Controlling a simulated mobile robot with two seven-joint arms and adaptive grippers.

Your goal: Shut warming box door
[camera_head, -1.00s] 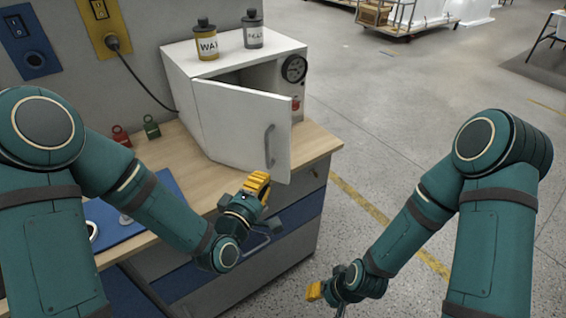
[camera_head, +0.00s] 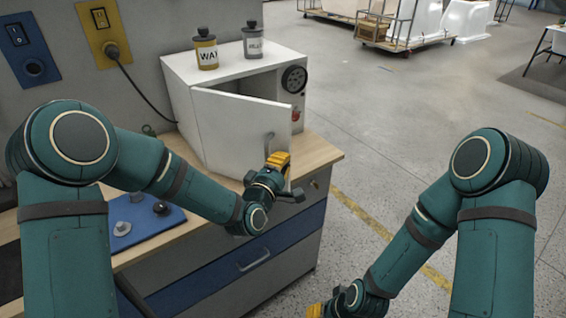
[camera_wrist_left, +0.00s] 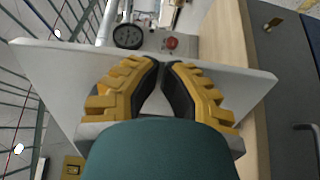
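The white warming box (camera_head: 181,84) stands on the wooden bench, and its white door (camera_head: 230,126) is ajar, with a dark gap along the top. The door has a grey handle (camera_head: 270,146) near its free edge. My left gripper (camera_head: 279,160) is at the door's outer face, at the lower end of the handle. In the left wrist view its yellow fingers (camera_wrist_left: 163,66) are nearly together before the white door panel (camera_wrist_left: 58,72), with nothing seen between them. I cannot tell if they touch the door. My right gripper (camera_head: 316,310) is low, cut by the bottom edge.
Two labelled bottles, one yellow (camera_head: 206,54) and one grey (camera_head: 252,42), stand on the box. A gauge (camera_head: 294,79) is on its front. A blue mat (camera_head: 140,222) with small parts lies on the bench (camera_head: 318,152).

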